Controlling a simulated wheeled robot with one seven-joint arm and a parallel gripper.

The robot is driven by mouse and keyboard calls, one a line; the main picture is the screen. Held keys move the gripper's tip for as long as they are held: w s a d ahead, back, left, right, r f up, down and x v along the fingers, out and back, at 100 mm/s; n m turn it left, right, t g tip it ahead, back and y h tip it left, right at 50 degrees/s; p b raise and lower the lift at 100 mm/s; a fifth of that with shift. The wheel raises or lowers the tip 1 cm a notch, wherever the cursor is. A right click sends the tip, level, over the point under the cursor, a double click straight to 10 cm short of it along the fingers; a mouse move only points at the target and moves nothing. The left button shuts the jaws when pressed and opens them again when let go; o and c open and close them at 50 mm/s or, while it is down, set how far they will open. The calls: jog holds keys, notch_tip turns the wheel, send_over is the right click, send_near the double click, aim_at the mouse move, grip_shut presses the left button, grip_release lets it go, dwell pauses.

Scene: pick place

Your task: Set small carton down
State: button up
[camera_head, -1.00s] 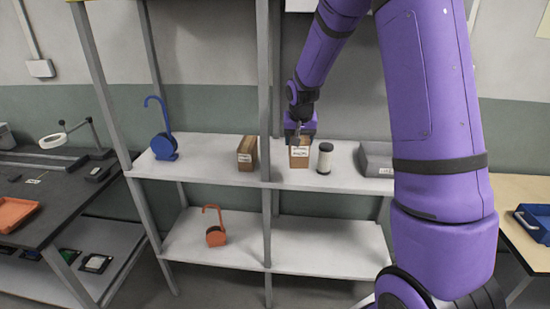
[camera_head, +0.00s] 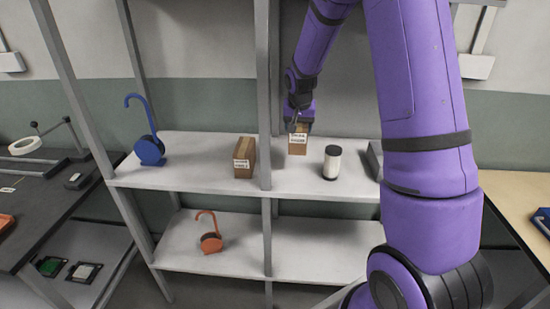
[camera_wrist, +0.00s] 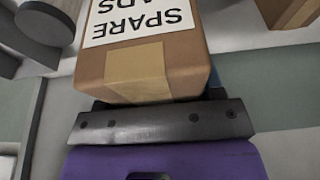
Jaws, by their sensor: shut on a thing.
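The small carton (camera_head: 298,146) is a brown box with a white label, at the upper shelf just right of the middle post. My gripper (camera_head: 299,124) is above it and shut on it; its top is partly hidden by the gripper. In the wrist view the carton (camera_wrist: 150,70) fills the upper middle, with tape and a label reading "SPARE", close against the dark gripper bar (camera_wrist: 160,122). I cannot tell whether its base touches the shelf (camera_head: 290,178).
A second brown carton (camera_head: 244,158) stands left of the post (camera_head: 263,110). A white canister with a dark lid (camera_head: 332,163) stands to the right, then a grey bin (camera_head: 374,160). A blue hook-shaped item (camera_head: 149,150) is at far left; an orange one (camera_head: 210,242) is below.

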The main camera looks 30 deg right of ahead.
notch_tip(320, 180, down, 10)
jog(key=shift+f, duration=0.2)
dwell(0.3)
jog(key=o, duration=1)
jog(key=shift+f, duration=0.1)
jog(key=shift+o, duration=0.2)
